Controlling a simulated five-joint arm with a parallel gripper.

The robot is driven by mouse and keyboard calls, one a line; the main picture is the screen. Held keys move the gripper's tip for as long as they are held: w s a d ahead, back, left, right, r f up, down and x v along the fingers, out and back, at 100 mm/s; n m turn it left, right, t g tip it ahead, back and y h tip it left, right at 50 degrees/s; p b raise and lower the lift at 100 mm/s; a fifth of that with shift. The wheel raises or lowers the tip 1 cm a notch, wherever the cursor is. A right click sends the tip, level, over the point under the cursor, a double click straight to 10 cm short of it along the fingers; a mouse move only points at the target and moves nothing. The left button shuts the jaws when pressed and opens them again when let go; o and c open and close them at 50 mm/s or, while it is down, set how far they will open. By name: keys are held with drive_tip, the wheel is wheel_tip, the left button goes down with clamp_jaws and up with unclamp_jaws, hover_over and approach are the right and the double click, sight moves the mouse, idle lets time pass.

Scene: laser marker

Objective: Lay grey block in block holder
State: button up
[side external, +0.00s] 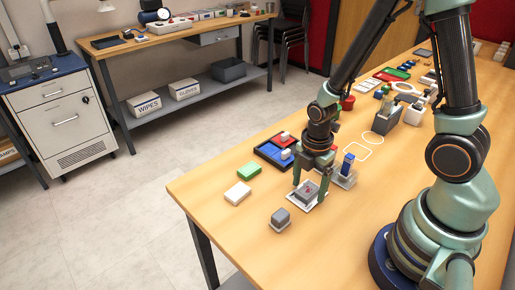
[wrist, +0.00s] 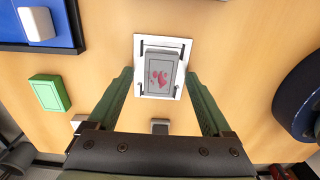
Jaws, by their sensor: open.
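The grey block (side external: 307,190) and block holder (side external: 318,202) also show in the side view, under my gripper. My gripper (side external: 310,194) is open, pointing down. In the wrist view its fingers (wrist: 158,80) stand either side of the block, with visible gaps.
Another grey block (side external: 281,216) stands near the table's front edge. A green block (side external: 249,170) and a white block (side external: 238,193) lie to the left. Behind is a dark tray (side external: 270,155) with coloured compartments. A blue upright piece (side external: 348,163) stands close on the right.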

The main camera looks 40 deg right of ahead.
drive_tip(key=shift+r, duration=0.1)
wheel_tip(320, 180, up, 12)
idle(0.6)
wheel_tip(320, 180, up, 12)
drive_tip(key=m+t, duration=0.5)
drive_tip(key=m, duration=1.3)
drive_tip(key=shift+w+a+t, duration=0.25)
drive_tip(key=shift+t, duration=0.05)
